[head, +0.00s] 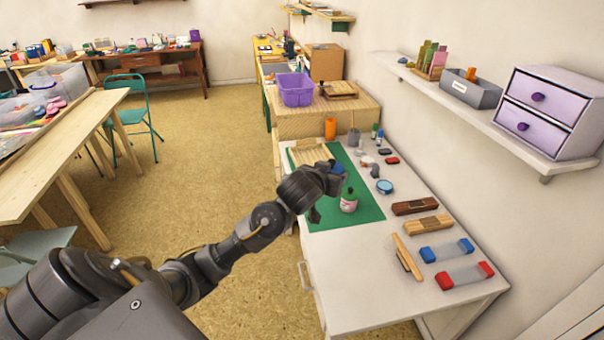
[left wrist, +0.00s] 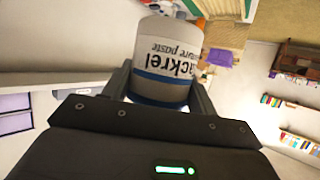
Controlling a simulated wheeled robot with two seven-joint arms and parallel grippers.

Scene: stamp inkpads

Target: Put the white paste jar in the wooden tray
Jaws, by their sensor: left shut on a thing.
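My left gripper (head: 335,177) is shut on the white paste jar, above the green mat. In the left wrist view the white paste jar (left wrist: 168,52) sits between the two fingers, with dark lettering and a blue band. In the head view the gripper mostly hides it; a small blue patch shows at the gripper's far side. The wooden tray (head: 309,153), pale and slatted, lies at the far end of the green mat, beyond the gripper. My right gripper is not in view.
A bottle with a dark top (head: 348,201) stands on the green mat (head: 345,219) close to the gripper. Inkpads, a blue round tin (head: 385,187), and wooden and coloured blocks lie right of the mat. An orange bottle (head: 330,129) stands behind the tray. A wall shelf (head: 490,122) overhangs the right.

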